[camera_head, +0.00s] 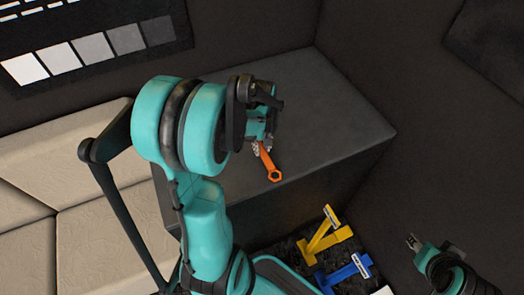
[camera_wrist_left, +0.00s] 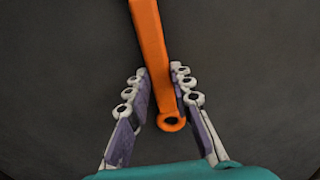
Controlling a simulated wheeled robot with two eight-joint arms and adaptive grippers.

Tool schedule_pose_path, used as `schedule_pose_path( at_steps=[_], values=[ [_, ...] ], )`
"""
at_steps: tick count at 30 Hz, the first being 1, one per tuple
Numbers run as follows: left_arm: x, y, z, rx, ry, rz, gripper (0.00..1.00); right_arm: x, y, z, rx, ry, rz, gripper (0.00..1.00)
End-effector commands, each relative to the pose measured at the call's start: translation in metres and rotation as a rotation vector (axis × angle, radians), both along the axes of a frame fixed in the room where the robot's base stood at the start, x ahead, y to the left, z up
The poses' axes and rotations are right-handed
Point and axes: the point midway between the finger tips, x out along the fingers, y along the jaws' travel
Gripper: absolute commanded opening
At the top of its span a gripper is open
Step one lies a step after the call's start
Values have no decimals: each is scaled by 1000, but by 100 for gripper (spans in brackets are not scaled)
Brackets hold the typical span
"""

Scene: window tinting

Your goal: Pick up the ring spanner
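The orange ring spanner (camera_head: 268,163) shows on the dark grey box (camera_head: 345,125) in the head view, its ring end pointing toward the box's front edge. My left gripper (camera_head: 261,147) is at its upper part and hides the rest. In the left wrist view the spanner (camera_wrist_left: 153,55) runs between the two fingers of the left gripper (camera_wrist_left: 162,78), with a small ring end nearer the palm. The fingertips are close on both sides; whether they press on it is unclear. My right gripper (camera_head: 413,241) is away at the lower right, holding nothing visible.
A yellow tool (camera_head: 322,238) and a blue tool (camera_head: 345,273) lie on a dark surface below the box. A beige padded seat (camera_head: 60,150) is at the left. A row of grey-toned swatches (camera_head: 92,48) is at the upper left. The box top's right side is clear.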

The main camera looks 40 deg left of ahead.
Motion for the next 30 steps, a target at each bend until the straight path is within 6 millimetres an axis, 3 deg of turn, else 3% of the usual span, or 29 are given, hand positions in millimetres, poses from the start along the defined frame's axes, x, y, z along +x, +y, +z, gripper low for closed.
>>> schedule_pose_path(
  at_steps=[11,18,30],
  values=[
    [0,0,6,0,0,0,0,0,0,3,0,0,0,40],
    [0,0,44,0,0,0,0,0,0,24,0,0,0,40],
    [24,-81,93,0,0,-5,0,0,0,49,0,0,0,40]
  ],
)
